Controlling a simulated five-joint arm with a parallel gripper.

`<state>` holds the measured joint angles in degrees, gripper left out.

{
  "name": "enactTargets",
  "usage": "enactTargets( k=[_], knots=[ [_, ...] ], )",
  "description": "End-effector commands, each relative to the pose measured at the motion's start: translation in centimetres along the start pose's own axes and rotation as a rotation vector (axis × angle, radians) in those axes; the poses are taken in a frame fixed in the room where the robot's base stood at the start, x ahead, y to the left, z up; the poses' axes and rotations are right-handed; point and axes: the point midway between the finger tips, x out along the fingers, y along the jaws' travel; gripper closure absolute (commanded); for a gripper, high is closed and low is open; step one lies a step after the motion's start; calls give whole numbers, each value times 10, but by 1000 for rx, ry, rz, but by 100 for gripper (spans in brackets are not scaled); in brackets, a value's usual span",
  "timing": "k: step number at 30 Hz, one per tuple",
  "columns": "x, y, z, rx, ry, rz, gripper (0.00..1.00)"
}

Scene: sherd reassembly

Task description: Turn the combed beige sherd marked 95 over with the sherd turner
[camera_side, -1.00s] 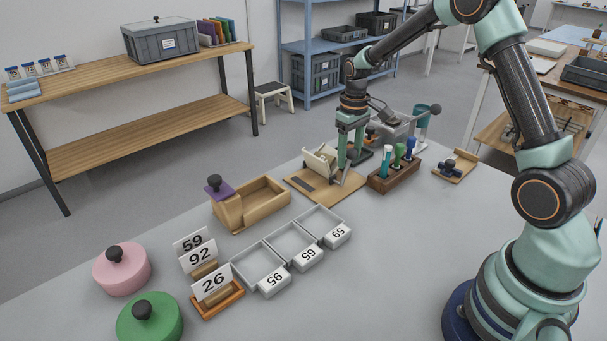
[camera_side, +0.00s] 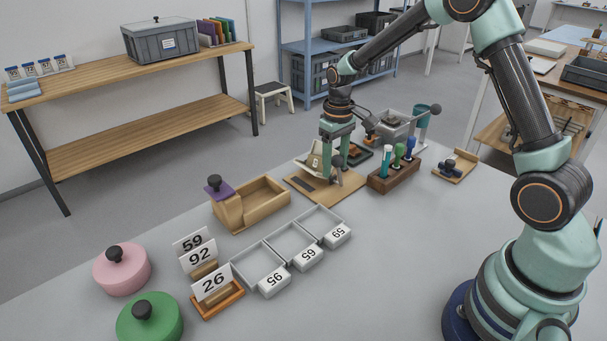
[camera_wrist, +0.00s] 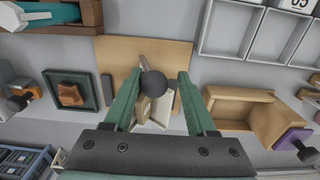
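The sherd turner stands on a wooden board (camera_side: 345,188), with pale tilted plates (camera_side: 312,167) and a dark ball knob (camera_side: 338,160). In the wrist view the knob (camera_wrist: 153,83) lies between my gripper's fingers. My gripper (camera_wrist: 158,78) is open, with a gap on each side of the knob. In the side view my gripper (camera_side: 337,148) is over the turner. A beige piece (camera_wrist: 143,108) shows against the turner's pale plate in the wrist view, partly hidden; I cannot read a mark on it.
A tool rack (camera_side: 394,176) with upright coloured handles stands right of the turner. A wooden box (camera_side: 262,203) is at its left. Grey trays (camera_side: 257,262) labelled 95, 65 and 59 lie in front. A dark tray (camera_wrist: 70,93) holding a brown piece sits beside the board.

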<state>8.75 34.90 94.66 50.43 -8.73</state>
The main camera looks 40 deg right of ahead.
Motion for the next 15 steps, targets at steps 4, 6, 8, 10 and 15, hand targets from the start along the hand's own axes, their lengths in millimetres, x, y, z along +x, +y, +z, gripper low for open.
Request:
enactTargets(
  k=[4,6,8,10,15],
  knots=[
    [3,-8,0,-3,-1,0,44],
    [5,-12,0,-2,-2,0,44],
    [7,-14,0,-2,-2,0,44],
    [9,-18,0,-2,-2,0,44],
    [14,-25,0,-2,-2,0,44]
  ],
)
